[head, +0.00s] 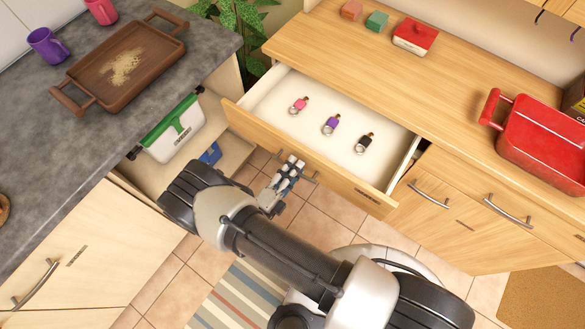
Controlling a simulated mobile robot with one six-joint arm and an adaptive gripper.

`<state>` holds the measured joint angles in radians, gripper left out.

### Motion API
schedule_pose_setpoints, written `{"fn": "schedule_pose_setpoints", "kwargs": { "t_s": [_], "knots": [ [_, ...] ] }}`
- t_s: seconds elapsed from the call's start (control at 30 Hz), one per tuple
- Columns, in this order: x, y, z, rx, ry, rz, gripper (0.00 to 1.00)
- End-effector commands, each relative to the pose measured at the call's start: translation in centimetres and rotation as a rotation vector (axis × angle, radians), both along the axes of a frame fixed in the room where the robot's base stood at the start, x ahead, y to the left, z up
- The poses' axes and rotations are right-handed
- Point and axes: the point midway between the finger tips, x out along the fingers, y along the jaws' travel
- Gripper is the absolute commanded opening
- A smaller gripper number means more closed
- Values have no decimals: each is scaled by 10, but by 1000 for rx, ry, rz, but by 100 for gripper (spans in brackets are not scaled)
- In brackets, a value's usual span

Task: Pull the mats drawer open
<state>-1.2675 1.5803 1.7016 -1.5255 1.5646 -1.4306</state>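A wooden drawer (250,125) stands pulled well out of the counter on the right. Its white inside shows three small tagged items, pink (299,105), purple (330,126) and black (364,143). A small label on its front is too small to read, so I cannot tell whether it is the mats drawer.
A red basin (545,143) and a red-lidded box (415,36) stand on the wooden counter (400,75). Closed cabinet fronts with handles (429,194) are right of the drawer. At left, a grey worktop (60,150) holds a brown tray (155,82). A green-and-white container (175,130) sits below it.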

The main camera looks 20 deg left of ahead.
Motion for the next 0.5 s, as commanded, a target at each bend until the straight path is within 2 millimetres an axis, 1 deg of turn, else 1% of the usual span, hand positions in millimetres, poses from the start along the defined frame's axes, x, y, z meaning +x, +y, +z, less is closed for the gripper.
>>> {"fn": "schedule_pose_setpoints", "kwargs": {
  "t_s": [0.07, 0.17, 0.4, 0.5],
  "knots": [
    [-6, 3, 0, 0, 0, 4, 33],
    [-21, 9, 0, 1, 0, 7, 33],
    [-70, 27, 0, 2, 0, 7, 33],
    [-87, 33, 0, 1, 0, 6, 33]
  ]
}}
